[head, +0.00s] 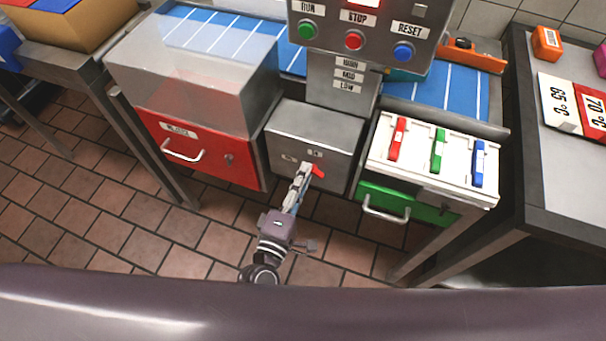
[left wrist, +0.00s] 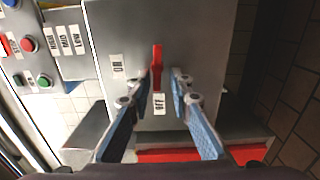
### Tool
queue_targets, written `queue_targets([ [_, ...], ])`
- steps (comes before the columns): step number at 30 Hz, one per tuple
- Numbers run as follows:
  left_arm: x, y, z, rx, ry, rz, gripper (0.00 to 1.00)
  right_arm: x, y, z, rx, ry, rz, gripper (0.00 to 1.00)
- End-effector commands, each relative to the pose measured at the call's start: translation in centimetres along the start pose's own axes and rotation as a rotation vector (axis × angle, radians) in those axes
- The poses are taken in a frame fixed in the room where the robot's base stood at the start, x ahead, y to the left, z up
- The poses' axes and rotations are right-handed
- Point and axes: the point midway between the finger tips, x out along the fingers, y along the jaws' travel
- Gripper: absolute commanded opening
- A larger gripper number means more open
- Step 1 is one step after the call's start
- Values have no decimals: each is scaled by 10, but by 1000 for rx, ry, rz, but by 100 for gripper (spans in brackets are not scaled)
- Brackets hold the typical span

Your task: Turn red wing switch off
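The red wing switch (head: 319,170) is on the front of a grey metal box (head: 290,130) under the control panel. In the left wrist view the switch (left wrist: 157,66) is a narrow upright red bar. The ON label (left wrist: 117,66) is to its left and the OFF label (left wrist: 160,104) is just below its lower end. I cannot tell which setting it is in. My left gripper (head: 306,168) is at the box front, and its fingers (left wrist: 161,76) stand apart on either side of the switch, with a gap visible. My right gripper is not in view.
A red drawer (head: 205,150) is left of the box. A green drawer (head: 410,204) is right, under a white panel with red, green and blue switches (head: 397,140). Above is the control panel (head: 375,20) with RUN, STOP and RESET buttons. Tiled floor lies in front.

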Motion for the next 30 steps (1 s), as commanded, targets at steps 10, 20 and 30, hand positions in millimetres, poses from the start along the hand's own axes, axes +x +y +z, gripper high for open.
queue_targets([
  [10, -2, 2, -1, 0, 2, 3, 25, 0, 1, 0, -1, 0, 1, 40],
  [20, -58, 0, -1, 1, 1, -1, 25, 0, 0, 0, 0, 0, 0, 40],
  [30, -113, 0, 0, 1, 0, 1, 25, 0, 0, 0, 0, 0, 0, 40],
])
